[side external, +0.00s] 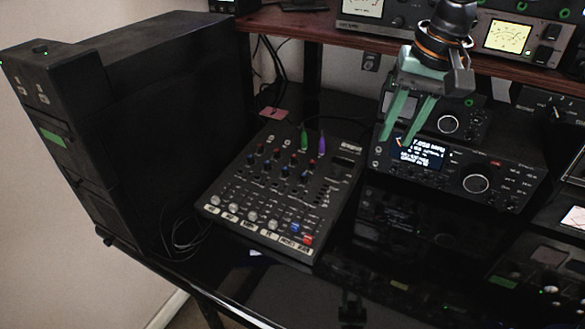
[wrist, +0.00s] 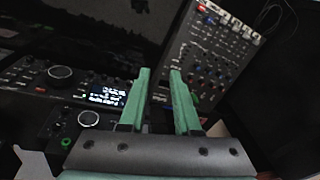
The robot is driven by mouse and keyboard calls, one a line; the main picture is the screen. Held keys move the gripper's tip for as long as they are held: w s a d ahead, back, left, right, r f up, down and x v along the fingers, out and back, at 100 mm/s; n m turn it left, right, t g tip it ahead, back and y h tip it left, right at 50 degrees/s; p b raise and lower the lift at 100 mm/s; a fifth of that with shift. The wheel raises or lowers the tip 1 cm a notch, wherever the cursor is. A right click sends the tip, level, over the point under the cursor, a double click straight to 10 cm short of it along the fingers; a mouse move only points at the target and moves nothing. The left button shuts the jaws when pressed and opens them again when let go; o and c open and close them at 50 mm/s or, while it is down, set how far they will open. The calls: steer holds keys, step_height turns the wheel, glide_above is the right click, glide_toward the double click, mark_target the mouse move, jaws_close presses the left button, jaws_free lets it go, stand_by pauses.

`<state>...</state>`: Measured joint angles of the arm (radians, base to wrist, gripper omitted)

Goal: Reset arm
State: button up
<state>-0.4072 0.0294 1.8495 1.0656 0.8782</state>
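My gripper (side external: 409,122) has two green fingers. In the side external view it hangs at the upper right, pointing down in front of the radio (side external: 465,170) with the lit display. In the wrist view my gripper (wrist: 160,72) shows its two fingers apart, with a clear gap and nothing between them. The radio (wrist: 35,75) is to the left of the fingers there, with its round knob (wrist: 61,73) and display. The same large knob (side external: 476,183) shows in the side external view, apart from the fingers.
A mixer (side external: 275,190) with several small knobs and two plugged cables lies left of the radio; it also shows in the wrist view (wrist: 215,50). A tall black case (side external: 150,110) stands at the left. A wooden shelf (side external: 300,27) with more equipment runs behind.

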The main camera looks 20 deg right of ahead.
steer(key=s+d+n+t, duration=0.1)
steer(key=s+d, duration=0.3)
steer(key=d, duration=0.4)
steer(key=s+d+n+t, duration=0.2)
steer(key=s+d+n, duration=0.2)
steer(key=d, duration=0.4)
steer(key=shift+s+d+r+t+h, duration=0.15)
steer(key=shift+s+r+t+h, duration=0.15)
steer(key=shift+s+r+h, duration=0.15)
